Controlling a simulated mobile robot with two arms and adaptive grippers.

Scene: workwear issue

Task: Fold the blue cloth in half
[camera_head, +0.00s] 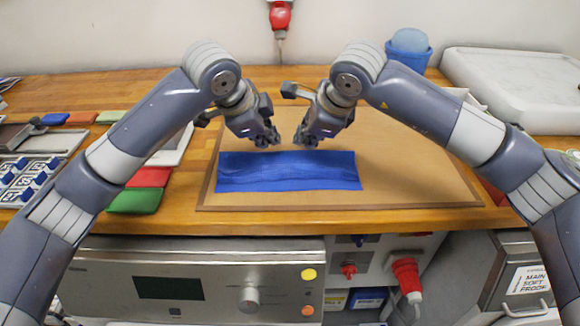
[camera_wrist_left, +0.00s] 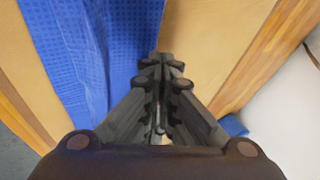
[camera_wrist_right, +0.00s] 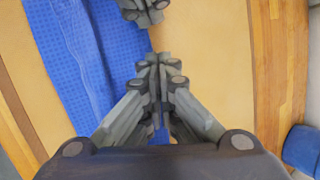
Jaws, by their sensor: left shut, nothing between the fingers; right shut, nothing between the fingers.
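The blue cloth (camera_head: 290,172) lies on the brown board (camera_head: 410,170) as a long, narrow strip, wider from left to right than from front to back. It also shows in the left wrist view (camera_wrist_left: 95,50) and the right wrist view (camera_wrist_right: 85,50), with a waffle-like texture and some creases. My left gripper (camera_head: 268,142) is shut and empty, just behind the cloth's back edge. My right gripper (camera_head: 304,142) is shut and empty, also at the back edge, a short way to the right of the left one. Whether the fingertips touch the cloth is unclear.
Red and green folded cloths (camera_head: 135,200) lie left of the board. A blue bucket (camera_head: 409,48) and a white tray (camera_head: 515,85) stand at the back right. The board's right part is clear. A panelled appliance (camera_head: 200,280) sits below the counter edge.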

